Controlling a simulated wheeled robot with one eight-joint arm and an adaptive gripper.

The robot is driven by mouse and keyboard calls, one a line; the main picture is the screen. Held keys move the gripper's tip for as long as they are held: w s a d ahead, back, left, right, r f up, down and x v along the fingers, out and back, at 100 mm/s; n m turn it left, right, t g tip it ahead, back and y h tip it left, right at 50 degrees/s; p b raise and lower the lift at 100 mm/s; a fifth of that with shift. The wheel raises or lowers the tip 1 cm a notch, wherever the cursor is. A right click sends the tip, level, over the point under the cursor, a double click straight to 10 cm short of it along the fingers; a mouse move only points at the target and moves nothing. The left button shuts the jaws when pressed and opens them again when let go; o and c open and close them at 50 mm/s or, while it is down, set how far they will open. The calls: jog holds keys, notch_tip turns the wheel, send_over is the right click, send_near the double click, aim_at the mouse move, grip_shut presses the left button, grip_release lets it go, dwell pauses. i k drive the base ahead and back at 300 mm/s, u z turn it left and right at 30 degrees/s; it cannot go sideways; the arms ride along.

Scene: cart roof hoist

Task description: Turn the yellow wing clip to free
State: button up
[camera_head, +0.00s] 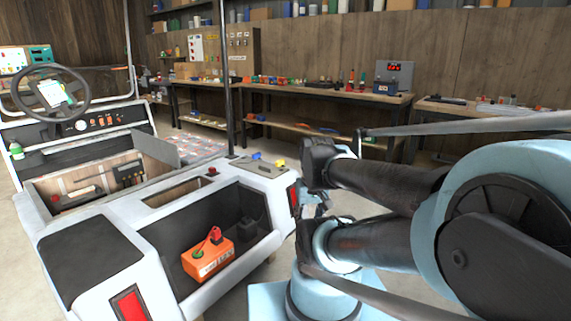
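A small yellow piece (280,163), which looks like the yellow wing clip, sits on the grey top panel at the right rear corner of the white cart (90,240). It is too small to tell which way its wings point. My arm reaches in from the right, and its dark joint is just right of that corner. What may be my gripper (311,200) shows as small dark and metal parts below that joint, beside the cart's side. It appears apart from the yellow piece. Its fingers are too small and hidden to read.
A blue piece (257,155) and a thin upright post (225,80) stand near the yellow piece. An orange box (207,260) with a red handle sits in the cart's open rear bay. Workbenches (320,92) line the back wall, with open floor before them.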

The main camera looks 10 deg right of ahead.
aim_at(281, 162)
jog(key=u, duration=0.05)
jog(key=k, duration=0.5)
jog(key=z, duration=0.6)
jog(key=i, duration=1.5)
jog(key=u, duration=0.25)
